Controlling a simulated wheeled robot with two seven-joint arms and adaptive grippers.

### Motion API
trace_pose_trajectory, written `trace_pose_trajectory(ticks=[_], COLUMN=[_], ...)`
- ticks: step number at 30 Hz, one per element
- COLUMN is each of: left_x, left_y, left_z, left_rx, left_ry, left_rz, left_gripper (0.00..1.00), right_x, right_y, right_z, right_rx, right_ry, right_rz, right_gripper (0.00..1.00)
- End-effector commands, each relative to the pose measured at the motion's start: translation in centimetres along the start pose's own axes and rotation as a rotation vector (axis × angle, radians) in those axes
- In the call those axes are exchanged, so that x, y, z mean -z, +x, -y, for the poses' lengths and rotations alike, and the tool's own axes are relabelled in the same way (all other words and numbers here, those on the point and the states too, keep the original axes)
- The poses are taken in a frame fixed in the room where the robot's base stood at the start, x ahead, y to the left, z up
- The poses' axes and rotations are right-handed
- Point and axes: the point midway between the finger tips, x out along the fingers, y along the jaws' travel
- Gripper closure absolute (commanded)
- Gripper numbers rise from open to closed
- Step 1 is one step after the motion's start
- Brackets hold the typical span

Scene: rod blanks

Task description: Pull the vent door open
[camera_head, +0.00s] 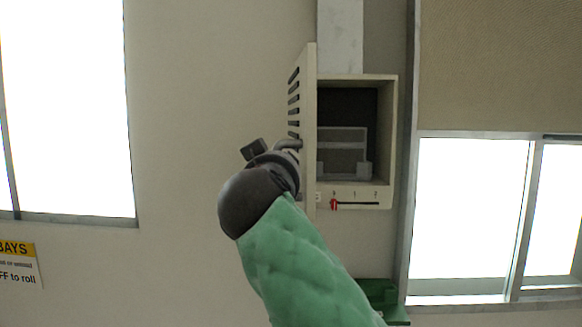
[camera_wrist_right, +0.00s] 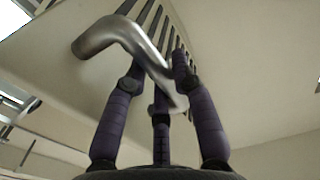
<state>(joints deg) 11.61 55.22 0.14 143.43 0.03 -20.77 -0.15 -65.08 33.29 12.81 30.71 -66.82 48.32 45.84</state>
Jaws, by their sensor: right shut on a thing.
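The vent door (camera_head: 308,120) is a pale slatted panel, seen nearly edge-on in the head view. It stands swung out from the left side of the vent box (camera_head: 390,140), whose dark inside shows. The metal handle (camera_head: 289,144) sticks out from the door's slatted face. My right gripper (camera_head: 281,156) is at the handle. In the right wrist view the bent handle (camera_wrist_right: 122,32) passes between the purple fingers of the gripper (camera_wrist_right: 158,82), which are closed around it, with the door's slats (camera_wrist_right: 155,20) behind. My left gripper is in neither view.
A grey frame-like part (camera_head: 342,138) sits inside the box. A scale with a red pointer (camera_head: 334,204) is on its lower edge. Bright windows (camera_head: 65,110) flank the wall, and a yellow-topped sign (camera_head: 18,264) is at lower left. Wall left of the door is clear.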

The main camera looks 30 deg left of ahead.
Motion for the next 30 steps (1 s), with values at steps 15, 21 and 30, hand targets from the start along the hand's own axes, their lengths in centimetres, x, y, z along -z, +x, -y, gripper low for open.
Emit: trace_pose_trajectory(ticks=[15,21,30], left_x=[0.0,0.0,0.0], left_y=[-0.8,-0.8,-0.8], left_z=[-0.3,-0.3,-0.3], left_rx=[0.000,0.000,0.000], left_ry=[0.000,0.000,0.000], left_rz=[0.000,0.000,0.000], left_gripper=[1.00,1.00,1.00], right_x=[0.1,0.0,0.0], right_y=[-0.2,-0.2,-0.2], right_z=[1.7,1.8,1.8], right_rx=[-0.069,-0.068,-0.068], right_ry=[0.002,0.002,0.002], right_rz=[-0.006,-0.004,-0.003], right_gripper=[1.00,1.00,0.49])
